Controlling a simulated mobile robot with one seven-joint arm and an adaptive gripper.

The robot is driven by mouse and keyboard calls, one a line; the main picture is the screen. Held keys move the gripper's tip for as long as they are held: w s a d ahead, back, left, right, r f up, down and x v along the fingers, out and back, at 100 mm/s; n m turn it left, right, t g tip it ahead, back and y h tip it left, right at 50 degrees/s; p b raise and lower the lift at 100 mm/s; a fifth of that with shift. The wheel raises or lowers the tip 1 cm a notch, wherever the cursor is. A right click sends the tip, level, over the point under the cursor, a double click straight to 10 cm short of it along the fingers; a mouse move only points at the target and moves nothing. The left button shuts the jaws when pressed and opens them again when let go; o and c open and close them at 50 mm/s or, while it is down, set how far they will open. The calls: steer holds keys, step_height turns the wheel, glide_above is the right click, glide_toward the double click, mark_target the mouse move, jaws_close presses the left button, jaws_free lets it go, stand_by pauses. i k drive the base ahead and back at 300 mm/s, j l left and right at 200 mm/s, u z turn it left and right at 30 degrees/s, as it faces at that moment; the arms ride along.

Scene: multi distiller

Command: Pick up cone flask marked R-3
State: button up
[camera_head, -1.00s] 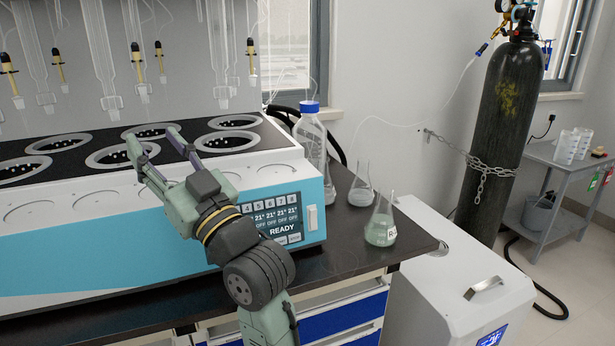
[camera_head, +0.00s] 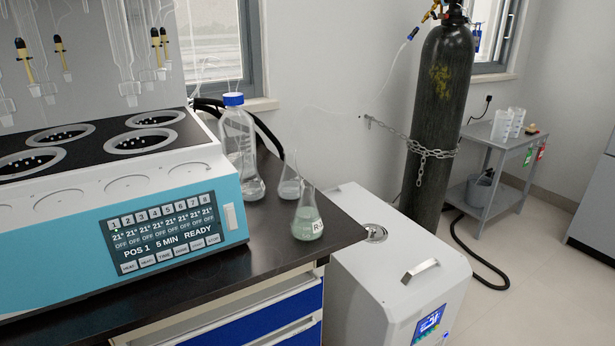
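A cone flask (camera_head: 307,222) with pale green liquid stands upright near the right end of the dark bench. My gripper is out of the picture in the current view.
A blue-capped bottle (camera_head: 239,150) stands left of the flasks, beside the multi-position heater (camera_head: 120,215). The bench top (camera_head: 262,247) in front is clear. A white cabinet unit (camera_head: 385,265) stands right of the bench, with a chained gas cylinder (camera_head: 440,110) behind.

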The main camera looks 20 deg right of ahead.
mark_target(287, 188)
steer(key=l+z, duration=0.1)
steer(key=l, duration=0.45)
steer(key=i+l, duration=0.15)
steer(key=l, duration=0.4)
steer(key=i+l+z, duration=0.15)
steer(key=l, duration=0.4)
steer(key=l+z, duration=0.1)
steer(key=l, duration=0.4)
steer(key=i+j, duration=0.25)
steer(key=j, duration=0.25)
